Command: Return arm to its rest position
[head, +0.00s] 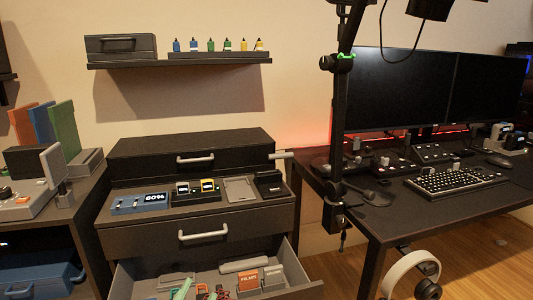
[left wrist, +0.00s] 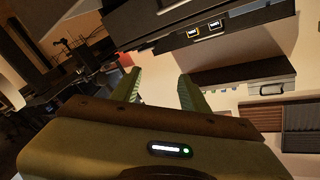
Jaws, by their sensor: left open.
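My left gripper (left wrist: 158,88) shows in the left wrist view. Its two green ribbed fingers stand apart, with nothing between them. The wrist view is turned over, with the dark drawer cabinet at its top and the wall shelf at its right. In the head view I cannot make out my left gripper clearly. My right gripper is in neither view.
The drawer cabinet (head: 190,218) has its lower drawer (head: 300,268) pulled out, holding several small items. A desk (head: 390,226) with a keyboard (head: 456,181) and two monitors stands right. A dark upright pole (head: 338,130) rises at its edge. A wall shelf (head: 180,61) hangs above.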

